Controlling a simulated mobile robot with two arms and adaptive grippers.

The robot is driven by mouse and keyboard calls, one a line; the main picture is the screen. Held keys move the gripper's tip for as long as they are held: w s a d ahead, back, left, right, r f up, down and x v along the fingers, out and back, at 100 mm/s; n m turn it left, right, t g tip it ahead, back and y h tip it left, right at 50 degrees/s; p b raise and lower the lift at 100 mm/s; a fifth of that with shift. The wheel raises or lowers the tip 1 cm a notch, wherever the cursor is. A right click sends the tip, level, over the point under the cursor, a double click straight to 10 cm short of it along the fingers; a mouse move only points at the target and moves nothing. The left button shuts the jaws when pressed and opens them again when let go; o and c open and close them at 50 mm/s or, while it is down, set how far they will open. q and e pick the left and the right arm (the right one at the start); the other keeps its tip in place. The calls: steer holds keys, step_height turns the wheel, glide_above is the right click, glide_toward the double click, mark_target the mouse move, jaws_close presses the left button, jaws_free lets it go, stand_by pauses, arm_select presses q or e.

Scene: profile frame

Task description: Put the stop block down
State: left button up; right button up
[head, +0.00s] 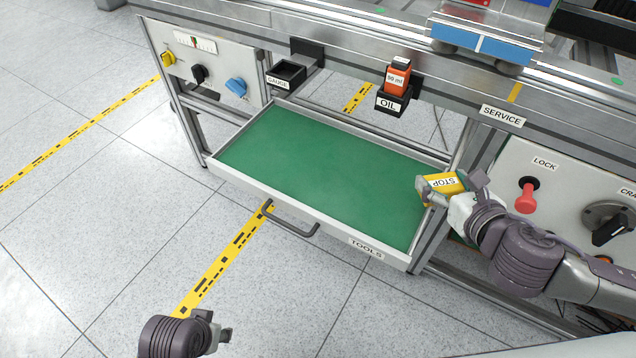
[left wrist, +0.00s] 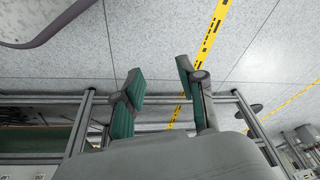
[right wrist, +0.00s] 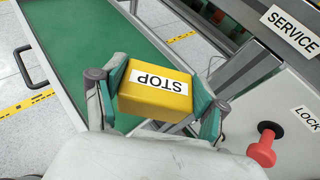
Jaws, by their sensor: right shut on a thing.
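The yellow stop block (head: 441,186) has a white STOP label. My right gripper (head: 447,190) is shut on it and holds it over the right end of the open drawer. In the right wrist view the stop block (right wrist: 157,92) sits between both fingers, its label upside down. The drawer (head: 310,165) has an empty green floor, a light rim and a TOOLS label. I cannot tell how high the block is above it. My left gripper (head: 222,336) is low at the bottom of the head view; in the left wrist view its fingers (left wrist: 160,95) are apart and empty.
A red LOCK knob (head: 526,196) and a dark crank (head: 608,222) are on the panel right of my right gripper. An OIL holder (head: 391,103) with an orange bottle (head: 397,78) and an empty GAUGE holder (head: 287,74) stand above the drawer. The drawer handle (head: 290,222) sticks out in front.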

steer(key=shift+s+a+f+n+y+b, duration=0.15)
steer(key=shift+a+f+n+y+b, duration=0.3)
steer(key=shift+a+f+b, duration=0.55)
steer(key=shift+b, duration=0.05)
steer(key=w+a+f+b, duration=0.2)
steer(key=b, duration=0.2)
glide_above(367, 206)
step_height(367, 206, down, 5)
steer(key=shift+r, duration=0.1)
steer(key=shift+f, duration=0.25)
step_height(367, 206, down, 3)
steer(key=shift+f+b, duration=0.1)
steer(key=shift+b, duration=0.95)
arm_select(q)
steer(key=w+d+r+t+h, duration=0.2)
steer(key=w+d+r+t, duration=0.2)
steer(key=w+r+t, duration=0.6)
steer(key=w+r, duration=0.2)
steer(key=w, duration=0.1)
steer(key=shift+w+d+m+t+h, duration=0.2)
steer(key=shift+m+t+h, duration=0.1)
steer(key=shift+t+h, duration=0.1)
